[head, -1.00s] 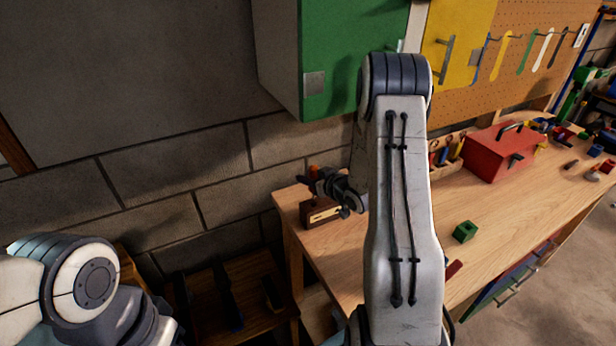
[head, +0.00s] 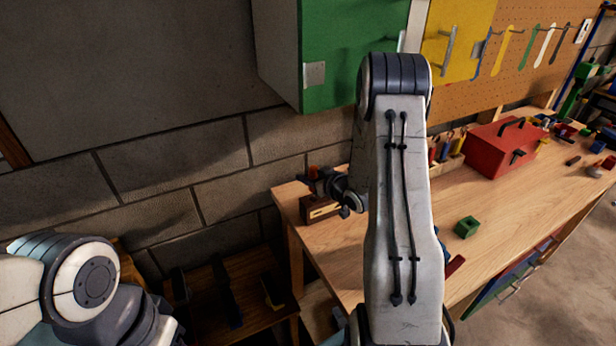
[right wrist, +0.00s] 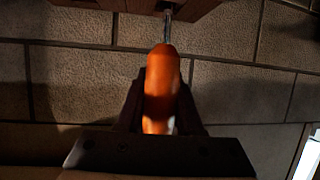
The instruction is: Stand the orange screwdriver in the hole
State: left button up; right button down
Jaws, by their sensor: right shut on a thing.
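The orange screwdriver (right wrist: 162,85) is in my right gripper (right wrist: 160,110), with its handle between the two dark fingers. Its metal shaft points away from the gripper and overlaps the edge of a wooden block (right wrist: 120,5) at the top of the right wrist view. I cannot tell whether the tip is inside a hole; the hole itself is not visible. In the head view my right gripper (head: 318,176) is at the wooden block (head: 318,209) on the bench's far left corner, with a bit of orange showing above the block. My left gripper is out of view.
The wooden workbench (head: 400,235) holds a green block (head: 466,227), a red toolbox (head: 498,148) and a holder with several tools behind my right arm. A block wall (head: 225,175) stands close behind the bench corner. Green (head: 350,50) and yellow cabinets hang above.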

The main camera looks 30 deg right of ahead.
jog(key=shift+f+b, duration=1.2)
jog(key=shift+f, duration=0.25)
jog(key=shift+c, duration=2.4)
grip_release()
jog(key=shift+s, duration=0.1)
jog(key=b+v, duration=0.2)
jog(key=v, duration=0.8)
jog(key=shift+s, duration=0.15)
